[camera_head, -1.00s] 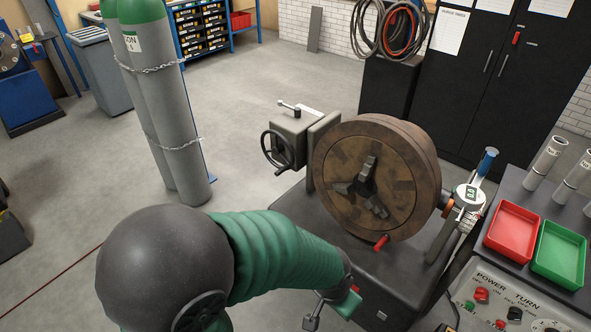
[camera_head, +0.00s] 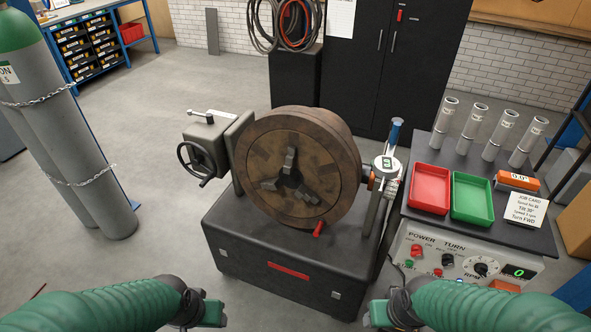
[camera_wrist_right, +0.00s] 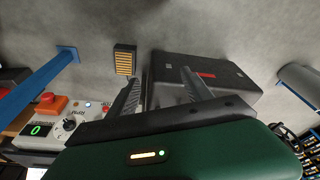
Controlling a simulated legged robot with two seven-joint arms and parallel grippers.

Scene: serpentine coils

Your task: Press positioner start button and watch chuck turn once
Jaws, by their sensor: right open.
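The positioner's round brown chuck (camera_head: 290,172), with three dark jaws, faces me on its black base (camera_head: 275,262). The control panel (camera_head: 465,268) at the right has POWER and TURN labels, a red switch (camera_head: 416,250), a green button (camera_head: 408,264), a black knob (camera_head: 448,260), an RPM dial (camera_head: 482,268) and a display (camera_head: 518,272) reading 0. My left gripper (camera_head: 213,313) and right gripper (camera_head: 378,313) are low in front of the base, apart from the panel. In the right wrist view, my right gripper (camera_wrist_right: 160,92) is open and empty. The left fingers' opening is unclear.
A red tray (camera_head: 429,188), green tray (camera_head: 472,200), several grey tubes and a job card (camera_head: 525,209) sit on the panel's table. A dial gauge (camera_head: 386,165) stands beside the chuck. Gas cylinders (camera_head: 60,140) stand left. Floor between them and the base is clear.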

